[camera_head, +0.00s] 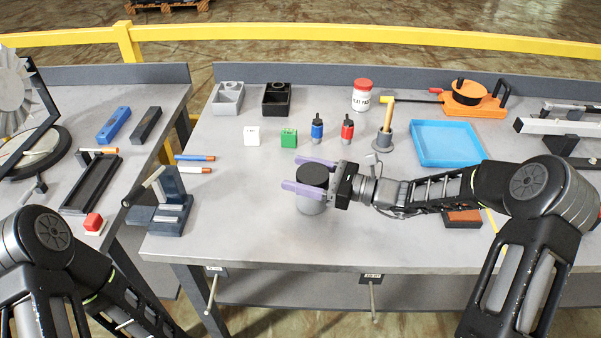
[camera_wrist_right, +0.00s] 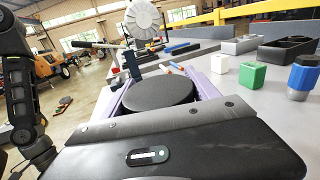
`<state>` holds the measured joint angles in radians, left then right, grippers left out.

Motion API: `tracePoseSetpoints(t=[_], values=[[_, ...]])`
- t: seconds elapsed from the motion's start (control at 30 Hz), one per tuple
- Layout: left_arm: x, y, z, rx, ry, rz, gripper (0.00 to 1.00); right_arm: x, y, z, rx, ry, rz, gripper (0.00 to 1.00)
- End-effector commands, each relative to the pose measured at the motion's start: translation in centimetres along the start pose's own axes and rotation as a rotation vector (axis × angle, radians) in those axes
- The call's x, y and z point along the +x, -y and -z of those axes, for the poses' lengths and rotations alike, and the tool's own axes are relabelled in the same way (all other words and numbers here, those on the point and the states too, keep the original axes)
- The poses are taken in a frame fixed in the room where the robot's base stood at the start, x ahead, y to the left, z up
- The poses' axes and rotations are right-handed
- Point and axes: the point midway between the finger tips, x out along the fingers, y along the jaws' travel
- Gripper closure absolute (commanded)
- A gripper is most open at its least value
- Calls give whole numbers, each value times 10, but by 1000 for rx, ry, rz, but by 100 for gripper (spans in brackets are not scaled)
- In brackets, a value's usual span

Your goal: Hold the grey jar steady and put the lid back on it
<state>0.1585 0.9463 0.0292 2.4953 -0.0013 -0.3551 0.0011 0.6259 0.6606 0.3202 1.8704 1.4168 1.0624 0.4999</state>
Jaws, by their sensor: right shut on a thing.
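The grey jar (camera_head: 311,207) stands upright near the front of the right-hand table. The black round lid (camera_head: 312,175) is directly over the jar's mouth, and it also fills the middle of the right wrist view (camera_wrist_right: 158,93). I cannot tell whether it is seated or just above the rim. My right gripper (camera_head: 308,175) comes in from the right with its two purple fingers on either side of the lid, shut on it. The fingers hide part of the jar's upper edge. My left arm shows at the lower left, but its gripper is out of view.
A white block (camera_head: 252,136), a green block (camera_head: 289,138), and blue (camera_head: 317,128) and red (camera_head: 347,128) bottles stand behind the jar. A blue tray (camera_head: 447,143) lies to the right. A dark stand (camera_head: 172,200) is left of the jar. The table just left of the jar is clear.

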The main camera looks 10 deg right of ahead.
Motion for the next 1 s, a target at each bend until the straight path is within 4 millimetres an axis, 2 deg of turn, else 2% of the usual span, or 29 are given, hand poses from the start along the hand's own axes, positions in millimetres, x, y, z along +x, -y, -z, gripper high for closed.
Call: tracePoseSetpoints(t=[0.2, 0.23, 0.5, 0.83, 1.0], values=[[3, 1, 0, 0, 0, 0, 0, 0, 0, 3, -1, 2, -1, 100], [2, 1, 0, 0, 0, 0, 0, 0, 0, 3, 0, 0, 0, 29], [2, 1, 0, 0, 0, 0, 0, 0, 0, 2, 0, 0, 0, 9], [-2, -1, 0, 0, 0, 0, 0, 0, 0, -2, 0, 0, 0, 9], [4, 2, 0, 0, 0, 0, 0, -17, 1, 0, -1, 0, 3, 9]])
